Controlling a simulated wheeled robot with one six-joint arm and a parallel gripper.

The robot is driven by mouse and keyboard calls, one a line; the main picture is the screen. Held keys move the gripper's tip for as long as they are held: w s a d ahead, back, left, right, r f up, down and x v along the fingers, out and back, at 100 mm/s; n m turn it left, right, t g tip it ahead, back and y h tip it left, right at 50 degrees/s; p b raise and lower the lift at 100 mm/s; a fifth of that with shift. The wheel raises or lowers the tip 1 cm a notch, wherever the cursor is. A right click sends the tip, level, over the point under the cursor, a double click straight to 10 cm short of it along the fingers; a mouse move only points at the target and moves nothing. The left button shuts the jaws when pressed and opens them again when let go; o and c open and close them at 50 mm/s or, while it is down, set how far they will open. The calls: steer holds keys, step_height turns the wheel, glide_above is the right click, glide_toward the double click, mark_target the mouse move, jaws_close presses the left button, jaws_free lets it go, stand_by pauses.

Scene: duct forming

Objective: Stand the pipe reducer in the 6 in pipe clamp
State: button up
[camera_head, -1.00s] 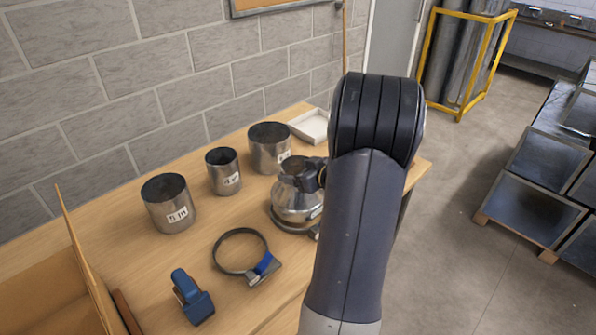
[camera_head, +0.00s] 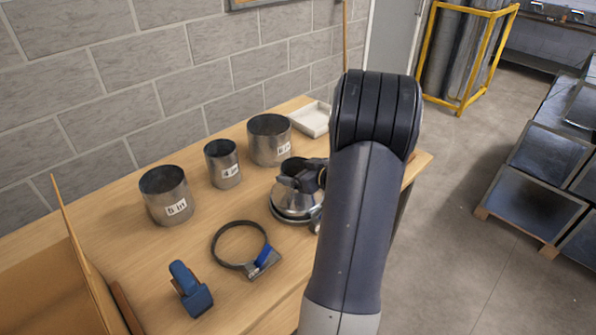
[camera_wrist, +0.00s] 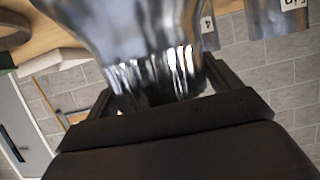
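The pipe reducer (camera_head: 291,202), a shiny silver cone, stands on the table beside my forearm, wide end down. A dark ring (camera_head: 280,217) shows around its foot and looks like a pipe clamp; whether the rim is fully inside it is hidden. My gripper (camera_head: 303,176) is at the reducer's top from above. In the wrist view the fingers (camera_wrist: 163,90) lie on both sides of the reducer's narrow neck (camera_wrist: 150,45) and appear closed on it. Another ring clamp (camera_head: 215,249) with a blue part lies flat to the left, empty.
Three labelled metal pipes, left (camera_head: 167,197), middle (camera_head: 223,164) and right (camera_head: 269,140), stand along the wall side. A white tray (camera_head: 311,119) is behind. A blue tool (camera_head: 190,290) and a cardboard box (camera_head: 45,285) are at the front left. The table's right edge is close.

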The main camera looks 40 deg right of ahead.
steer(key=shift+o, duration=1.2)
steer(key=shift+s, duration=0.15)
steer(key=v, duration=1)
steer(key=shift+s, duration=0.25)
steer(key=shift+r, duration=0.1)
steer(key=x, duration=1.1)
step_height(320, 180, up, 3)
steer(key=shift+f+p, duration=0.2)
steer(key=shift+p, duration=0.45)
steer(key=shift+r, duration=0.45)
